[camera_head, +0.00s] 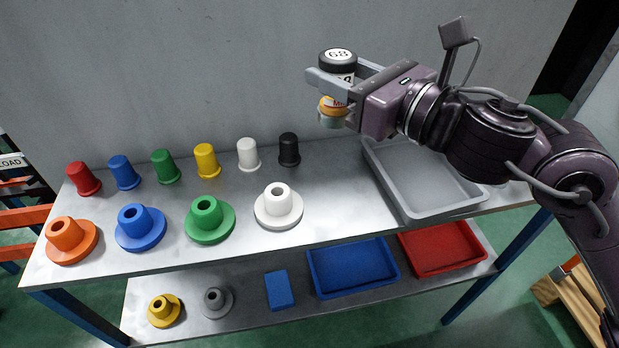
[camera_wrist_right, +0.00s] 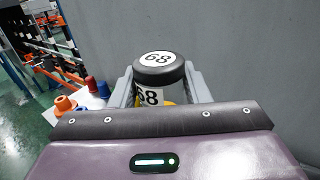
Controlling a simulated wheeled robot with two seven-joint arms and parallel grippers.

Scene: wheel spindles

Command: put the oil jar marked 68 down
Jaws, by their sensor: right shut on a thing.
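The oil jar marked 68 (camera_head: 338,60) has a black lid with a white 68 label, a clear body and a yellow-orange band. It is upright and held in the air above the back of the table, near the wall. My right gripper (camera_head: 338,82) is shut on the jar, one finger on each side of its body. In the right wrist view the jar's lid (camera_wrist_right: 159,66) shows between the two fingers (camera_wrist_right: 160,88), with part of a 68 label below it. The lower body is hidden there by my gripper. My left gripper is not in view.
The metal table (camera_head: 335,215) holds several coloured caps and flanged spindles on its left half, including a black cap (camera_head: 289,149) and a white spindle (camera_head: 278,206). A grey tray (camera_head: 470,200) stands at right. Blue (camera_head: 352,290) and red (camera_head: 441,270) trays sit on the lower shelf.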

